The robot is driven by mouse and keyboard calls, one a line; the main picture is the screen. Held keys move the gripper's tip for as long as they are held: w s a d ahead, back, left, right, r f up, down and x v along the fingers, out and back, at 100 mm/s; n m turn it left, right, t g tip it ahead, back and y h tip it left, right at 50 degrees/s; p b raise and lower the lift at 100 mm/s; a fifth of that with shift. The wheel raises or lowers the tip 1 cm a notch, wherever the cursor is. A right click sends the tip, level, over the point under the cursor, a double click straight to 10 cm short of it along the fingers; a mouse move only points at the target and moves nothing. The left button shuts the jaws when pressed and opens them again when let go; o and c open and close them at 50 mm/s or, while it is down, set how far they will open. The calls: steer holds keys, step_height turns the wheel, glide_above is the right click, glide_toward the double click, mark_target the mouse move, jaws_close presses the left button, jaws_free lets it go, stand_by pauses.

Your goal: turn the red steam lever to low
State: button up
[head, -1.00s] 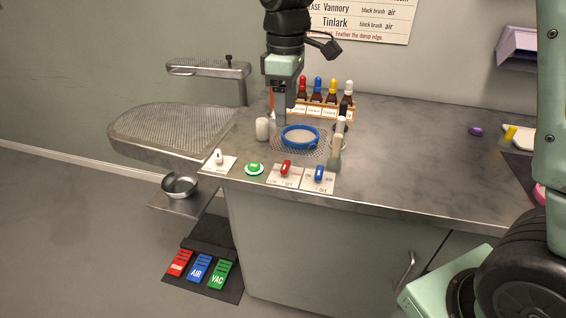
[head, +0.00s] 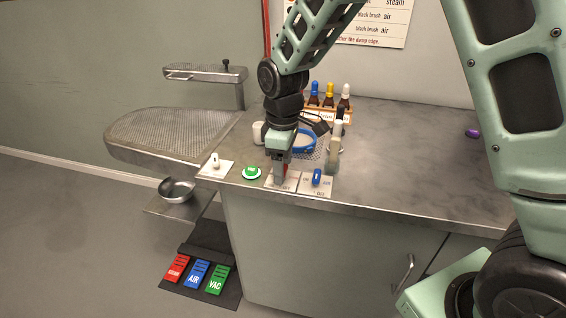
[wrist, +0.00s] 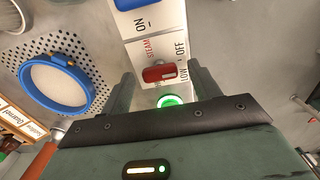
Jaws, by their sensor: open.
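The red steam lever (wrist: 160,73) sits on its white plate (wrist: 145,50), which is marked STEAM, OFF and LOW in the wrist view. The lever lies between my two open fingers, with a gap on each side. I cannot tell which mark it points at. In the head view my gripper (head: 280,178) is low over the plate, pointing down, and hides most of the lever. My gripper also shows in the wrist view (wrist: 164,82), open and empty.
A blue lever (head: 317,177) stands just right of the steam plate. Behind are a blue-rimmed ring (head: 304,141) and a bottle rack (head: 326,117).

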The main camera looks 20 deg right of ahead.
steer(key=c, duration=1)
steer(key=shift+r+m, duration=0.1)
steer(key=shift+m, duration=0.2)
steer(key=m+p, duration=0.2)
steer(key=m, duration=0.2)
steer(key=shift+p, duration=0.3)
steer(key=shift+m+p, duration=0.8)
steer(key=shift+m, duration=1.2)
steer(key=o, duration=1)
